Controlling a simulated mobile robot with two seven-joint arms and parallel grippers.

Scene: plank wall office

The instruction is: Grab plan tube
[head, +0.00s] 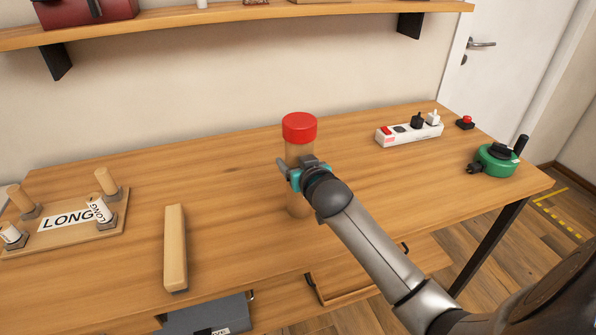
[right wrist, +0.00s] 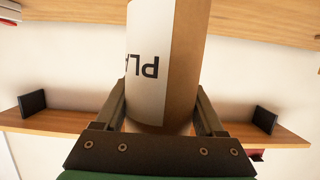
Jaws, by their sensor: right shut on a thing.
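The plan tube (head: 299,152) is a tan cylinder with a red cap, upright on the wooden desk near its middle in the head view. In the right wrist view the tube (right wrist: 175,60) fills the space between the fingers, and its white label shows part of the letters "PLA". My right gripper (head: 296,175) is shut around the tube's body below the cap. The gripper also shows in the right wrist view (right wrist: 160,115), with one finger on each side of the tube. The gripper and forearm hide part of the tube's middle and lower part. My left gripper is not in view.
A board marked "LONG" (head: 62,222) with pegs lies on the left, beside a wooden bar (head: 175,245). A power strip (head: 408,132), a red button (head: 465,122) and a green reel (head: 496,160) are on the right. A shelf (head: 240,15) runs above.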

